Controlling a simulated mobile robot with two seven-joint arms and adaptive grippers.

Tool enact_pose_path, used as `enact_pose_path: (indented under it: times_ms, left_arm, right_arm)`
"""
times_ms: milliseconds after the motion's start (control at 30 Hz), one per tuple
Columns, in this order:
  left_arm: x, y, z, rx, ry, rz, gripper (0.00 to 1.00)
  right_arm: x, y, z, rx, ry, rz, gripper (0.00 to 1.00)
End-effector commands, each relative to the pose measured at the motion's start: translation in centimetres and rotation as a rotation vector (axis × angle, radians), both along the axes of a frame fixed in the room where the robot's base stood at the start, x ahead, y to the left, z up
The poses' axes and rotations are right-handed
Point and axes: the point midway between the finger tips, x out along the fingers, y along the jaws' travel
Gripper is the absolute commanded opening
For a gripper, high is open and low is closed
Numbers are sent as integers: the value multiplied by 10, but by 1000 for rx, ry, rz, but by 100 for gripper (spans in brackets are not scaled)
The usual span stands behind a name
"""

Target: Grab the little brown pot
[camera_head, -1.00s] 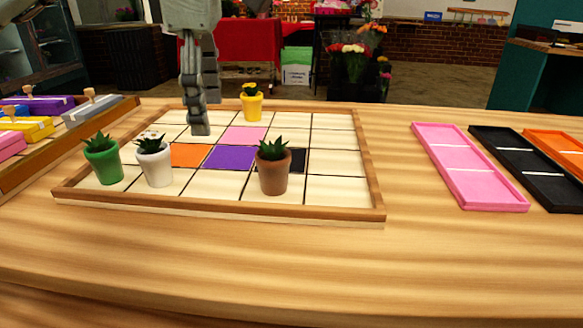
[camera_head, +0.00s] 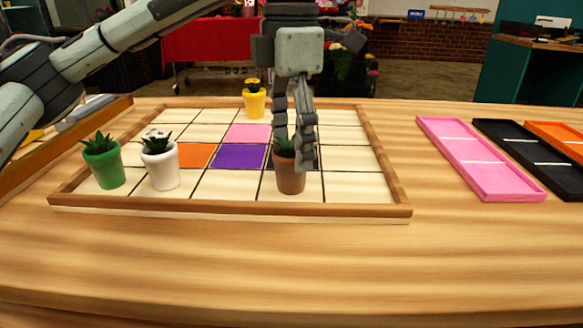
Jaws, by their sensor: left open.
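The little brown pot (camera_head: 289,181) holds a green spiky plant. It stands upright on the tiled board (camera_head: 225,185), near its front edge and right of the middle. My left gripper (camera_head: 294,160) points down at the brown pot with its jaws open. One finger overlaps the right side of the pot's rim and the other is by the plant at the back. Whether the fingers touch the pot I cannot tell. The gripper hides part of the plant and the dark tile behind. My right gripper is not in view.
A green pot (camera_head: 107,168) and a white pot (camera_head: 161,168) stand at the board's left front. A yellow pot (camera_head: 254,103) stands at its back edge. Pink (camera_head: 478,160), black (camera_head: 540,165) and orange (camera_head: 560,138) trays lie at right. The front table is clear.

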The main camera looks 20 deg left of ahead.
Motion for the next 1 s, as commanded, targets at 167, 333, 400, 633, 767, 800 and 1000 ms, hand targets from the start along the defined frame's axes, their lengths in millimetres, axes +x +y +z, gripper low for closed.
enact_pose_path:
  times_ms: [167,333,400,633,767,800,1000]
  left_arm:
    - [-1,1,-24,1,1,1,72]
    - [-1,0,-30,1,-2,0,72]
    - [-1,0,-30,1,-2,0,72]
    - [0,0,-29,1,-2,0,52]
    - [0,0,-29,1,-2,0,36]
    - [0,0,-29,1,-2,0,31]
    - [0,0,-29,1,-2,0,6]
  right_arm:
    - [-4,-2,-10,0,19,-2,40]
    - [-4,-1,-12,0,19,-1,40]
    - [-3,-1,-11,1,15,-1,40]
    - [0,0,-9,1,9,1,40]
    - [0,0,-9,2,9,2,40]
    - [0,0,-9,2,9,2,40]
    - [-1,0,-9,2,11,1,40]
